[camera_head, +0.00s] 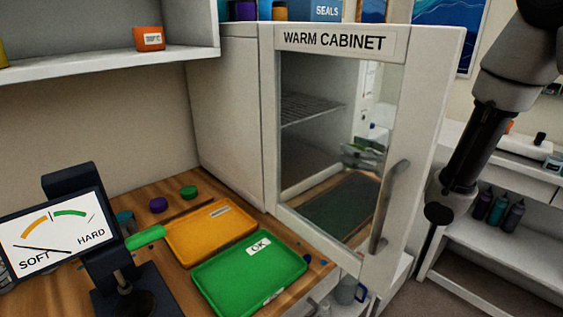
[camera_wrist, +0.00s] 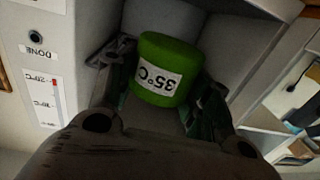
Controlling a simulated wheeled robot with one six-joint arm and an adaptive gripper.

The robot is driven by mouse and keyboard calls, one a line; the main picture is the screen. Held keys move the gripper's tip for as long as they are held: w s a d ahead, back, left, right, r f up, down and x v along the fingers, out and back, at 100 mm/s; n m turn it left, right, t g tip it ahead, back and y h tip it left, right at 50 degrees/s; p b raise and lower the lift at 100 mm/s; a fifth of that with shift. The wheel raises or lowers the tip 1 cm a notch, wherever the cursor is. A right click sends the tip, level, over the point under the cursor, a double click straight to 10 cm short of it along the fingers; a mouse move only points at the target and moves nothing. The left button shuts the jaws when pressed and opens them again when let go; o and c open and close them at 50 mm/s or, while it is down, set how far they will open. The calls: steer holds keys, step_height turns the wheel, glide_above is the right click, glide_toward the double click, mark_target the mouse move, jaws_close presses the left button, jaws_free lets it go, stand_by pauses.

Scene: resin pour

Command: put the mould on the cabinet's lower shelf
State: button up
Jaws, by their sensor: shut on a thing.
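The green mould (camera_wrist: 165,62), a rounded block with a white 35°C label, is upside down in the wrist view. My gripper (camera_wrist: 160,92) is shut on it, one finger on each side. In the wrist view it is in front of a grey-walled opening. In the head view the warm cabinet (camera_head: 230,120) stands at the back with its glass door (camera_head: 436,120) swung open. My gripper shows faintly through the glass (camera_head: 364,155); the mould is hard to make out there. A wire shelf (camera_head: 310,108) is inside; the lower level is partly hidden by the door.
An orange tray (camera_head: 210,232) and a green OK tray (camera_head: 248,275) lie on the bench beside a hardness gauge (camera_head: 55,232). A white panel with a DONE button (camera_wrist: 38,40) is at left in the wrist view. Shelving with bottles (camera_head: 498,210) stands right.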

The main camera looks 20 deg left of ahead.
steer(key=f+x, duration=0.1)
steer(key=x, duration=0.5)
steer(key=f+x, duration=0.1)
steer(key=x, duration=0.6)
steer(key=f+x, duration=0.1)
steer(key=x, duration=0.6)
steer(key=shift+w+d, duration=0.1)
steer(key=shift+w, duration=0.1)
steer(key=shift+f, duration=2.15)
steer(key=shift+f, duration=0.15)
steer(key=o, duration=1.1)
steer(key=shift+c, duration=0.2)
steer(key=v, duration=1.1)
steer(key=shift+s+d, duration=0.1)
steer(key=shift+d, duration=0.25)
